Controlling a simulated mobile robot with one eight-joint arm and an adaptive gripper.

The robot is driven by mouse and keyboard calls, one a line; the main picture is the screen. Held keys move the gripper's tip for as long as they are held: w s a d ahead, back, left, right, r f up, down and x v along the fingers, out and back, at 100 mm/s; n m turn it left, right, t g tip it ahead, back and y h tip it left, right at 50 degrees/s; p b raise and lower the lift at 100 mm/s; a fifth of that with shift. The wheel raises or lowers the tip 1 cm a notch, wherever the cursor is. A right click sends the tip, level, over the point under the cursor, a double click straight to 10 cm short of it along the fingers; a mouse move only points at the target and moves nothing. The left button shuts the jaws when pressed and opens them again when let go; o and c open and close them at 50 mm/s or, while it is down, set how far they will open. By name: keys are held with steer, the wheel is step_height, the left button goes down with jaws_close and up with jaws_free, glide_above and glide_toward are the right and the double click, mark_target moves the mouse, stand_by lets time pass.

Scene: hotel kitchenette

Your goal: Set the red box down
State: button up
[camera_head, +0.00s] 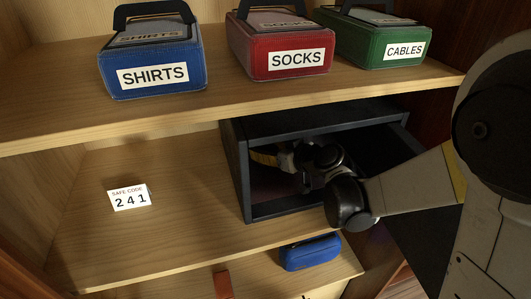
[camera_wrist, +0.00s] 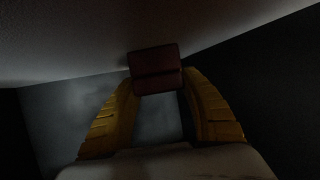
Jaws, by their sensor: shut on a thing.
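The red box (camera_wrist: 156,70) is a small dark red case with a seam across it, seen in the wrist view. My gripper (camera_wrist: 160,88) has its yellow fingers shut on it, one on each side. In the head view my gripper (camera_head: 262,157) reaches into the dark open safe (camera_head: 241,170) on the middle shelf. One yellow finger shows there, but the red box is hidden in that view. The wrist view is dim, and whether the box touches a surface inside cannot be told.
The upper shelf (camera_head: 60,105) holds a blue SHIRTS bin (camera_head: 150,90), a red SOCKS bin (camera_head: 250,50) and a green CABLES bin (camera_head: 360,45). A safe code card (camera_head: 129,198) stands left of the safe. A blue case (camera_head: 311,252) lies below. The safe's frame closely surrounds my arm.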

steer(key=shift+r, duration=0.15)
steer(key=o, duration=1.2)
steer(key=shift+f, duration=0.2)
steer(key=shift+r, duration=0.2)
steer(key=p+v, duration=0.4)
steer(key=v, duration=0.8)
steer(key=s+d+m+g+h, duration=0.1)
steer(key=s+d+m+h, duration=0.3)
steer(key=s, duration=0.5)
steer(key=s+d+r+m+g+h, duration=0.1)
steer(key=s+d+m+g+h, duration=0.1)
steer(key=s+d, duration=0.5)
steer(key=s+m+h, duration=0.1)
steer(key=s+h, duration=0.1)
steer(key=shift+s+m, duration=0.35)
steer(key=shift+m, duration=0.05)
